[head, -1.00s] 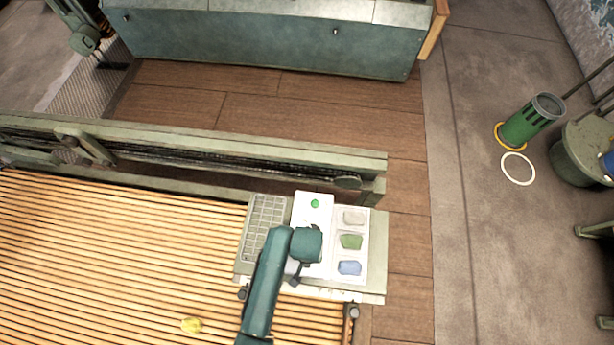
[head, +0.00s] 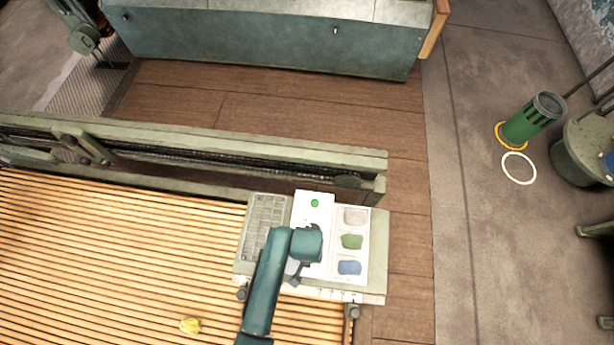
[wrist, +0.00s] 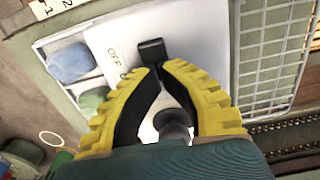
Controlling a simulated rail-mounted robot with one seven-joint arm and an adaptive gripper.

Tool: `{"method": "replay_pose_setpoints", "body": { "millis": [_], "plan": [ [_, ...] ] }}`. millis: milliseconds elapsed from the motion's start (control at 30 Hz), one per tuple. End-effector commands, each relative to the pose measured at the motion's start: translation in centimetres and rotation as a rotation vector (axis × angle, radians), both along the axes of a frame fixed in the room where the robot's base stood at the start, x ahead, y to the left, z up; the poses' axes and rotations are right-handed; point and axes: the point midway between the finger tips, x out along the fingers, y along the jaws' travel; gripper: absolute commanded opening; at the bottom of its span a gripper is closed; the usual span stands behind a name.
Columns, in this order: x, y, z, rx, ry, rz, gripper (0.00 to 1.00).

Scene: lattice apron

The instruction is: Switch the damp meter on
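The damp meter appears to be the white panel (head: 313,212) with a green round spot on the apron's end plate. In the wrist view its white face (wrist: 190,30) carries the word OFF and a black switch (wrist: 152,50); a second label is mostly hidden by the left finger. My gripper (wrist: 161,68) has yellow fingers with black pads. Its tips are together just beside the black switch; contact cannot be told. A dark rounded part shows between the fingers, behind the tips. In the head view my wrist covers the panel's lower part, and the fingertips are hidden.
A tray (head: 363,232) with grey, green and blue pieces lies right of the panel, and a wire grid (head: 262,222) lies left. A green rail (head: 220,150) runs behind.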

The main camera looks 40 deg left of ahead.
Motion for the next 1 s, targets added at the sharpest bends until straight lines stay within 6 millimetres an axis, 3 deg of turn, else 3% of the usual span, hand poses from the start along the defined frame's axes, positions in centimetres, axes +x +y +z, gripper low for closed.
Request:
{"method": "replay_pose_setpoints", "body": {
  "millis": [167, 1000],
  "plan": [
    [-0.1, -0.1, 0.6, -0.002, 0.003, 0.000, 0.00],
    [-0.1, 0.0, 7.2, -0.002, 0.003, 0.000, 0.00]
  ]
}}
